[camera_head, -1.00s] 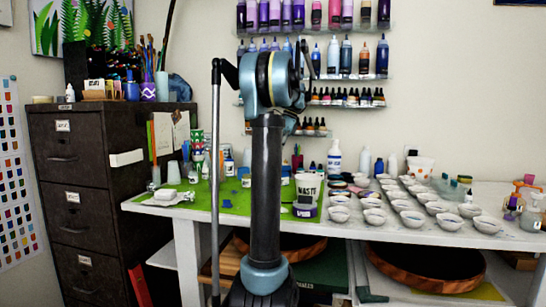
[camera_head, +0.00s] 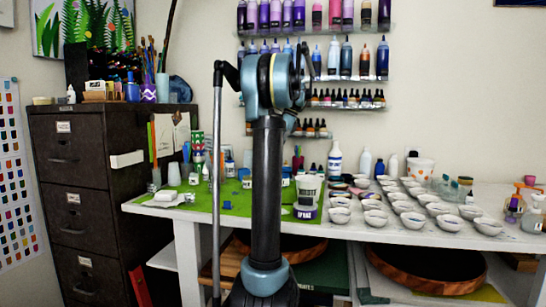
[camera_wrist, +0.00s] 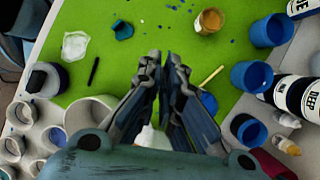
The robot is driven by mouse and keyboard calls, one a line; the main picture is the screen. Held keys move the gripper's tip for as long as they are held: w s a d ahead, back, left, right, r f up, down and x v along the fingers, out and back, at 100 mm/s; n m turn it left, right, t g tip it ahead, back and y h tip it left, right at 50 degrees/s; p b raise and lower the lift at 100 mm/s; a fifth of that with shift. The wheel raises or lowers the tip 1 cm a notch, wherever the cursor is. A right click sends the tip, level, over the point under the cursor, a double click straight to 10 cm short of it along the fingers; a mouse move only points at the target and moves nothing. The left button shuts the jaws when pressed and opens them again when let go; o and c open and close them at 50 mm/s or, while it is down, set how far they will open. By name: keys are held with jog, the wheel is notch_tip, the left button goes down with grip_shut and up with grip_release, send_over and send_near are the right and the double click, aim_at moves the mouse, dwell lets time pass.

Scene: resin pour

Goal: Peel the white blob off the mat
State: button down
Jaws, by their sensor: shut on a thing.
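My gripper (camera_wrist: 162,62) points over the green mat (camera_wrist: 140,55) in the wrist view, its two dark fingers drawn close together. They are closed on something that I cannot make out. A white patch (camera_wrist: 152,138) shows low between the fingers; I cannot tell whether it is held or lies beyond them. A white, translucent blob (camera_wrist: 75,45) lies flat on the mat at upper left, apart from the fingers. In the head view the mat (camera_head: 235,203) covers the left part of the table; my gripper is hidden behind my arm.
In the wrist view, several pale cups stand at left, a black stick (camera_wrist: 93,72) and a teal piece (camera_wrist: 122,30) lie near the blob, and blue cups (camera_wrist: 251,76) and bottles crowd the right. In the head view a waste cup (camera_head: 308,188) and several bowls (camera_head: 410,219) stand right of my arm.

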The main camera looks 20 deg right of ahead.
jog(key=shift+r, duration=2)
